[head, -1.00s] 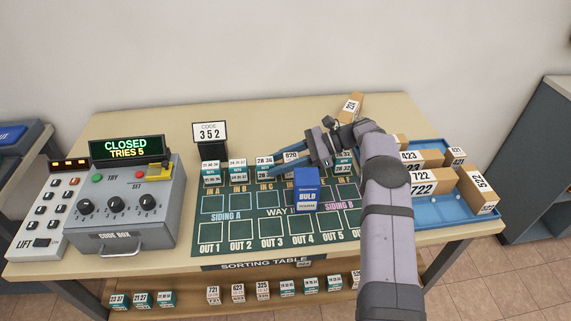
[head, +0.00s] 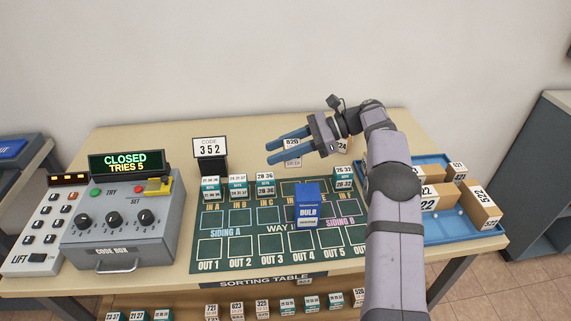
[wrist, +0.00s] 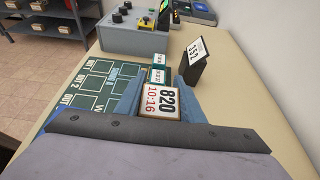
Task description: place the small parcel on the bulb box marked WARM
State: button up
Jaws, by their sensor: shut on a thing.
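My gripper (head: 290,145) is shut on a small parcel (head: 292,144) labelled 820 and holds it between its blue fingers, above the back part of the sorting mat. In the wrist view the parcel (wrist: 160,102) shows a tan box with a white label reading 820 and 10:16. A blue box (head: 307,205) marked BULB stands upright on the middle of the mat, below and in front of my gripper. I cannot read WARM on it. Nothing lies on its top. The wrist view does not show it clearly.
Several small labelled boxes (head: 238,187) stand along the mat's back row. A grey code box (head: 120,225) is at left. A blue tray (head: 465,232) with parcels is at right, partly behind my arm.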

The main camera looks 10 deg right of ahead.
aim_at(291, 145)
jog(key=s+d+r+m+t+p, duration=0.1)
jog(key=s+r+p, duration=0.15)
jog(key=r, duration=0.45)
jog(key=s+d+r+p, duration=0.2)
jog(key=r+p, duration=0.2)
jog(key=r, duration=0.4)
jog(key=s+d+r+m+t+p, duration=0.1)
jog(key=s+r+p, duration=0.15)
jog(key=r, duration=0.45)
jog(key=s+f+m+t+p, duration=0.1)
jog(key=f, duration=0.9)
jog(key=s+a+f+m+t+h+p, duration=0.1)
jog(key=s+f+t+p, duration=0.1)
jog(key=f, duration=0.8)
jog(key=shift+s+a+f, duration=0.2)
jog(key=shift+a+f, duration=0.1)
jog(key=shift+f, duration=0.1)
jog(key=shift+f, duration=0.15)
jog(key=o, duration=1.1)
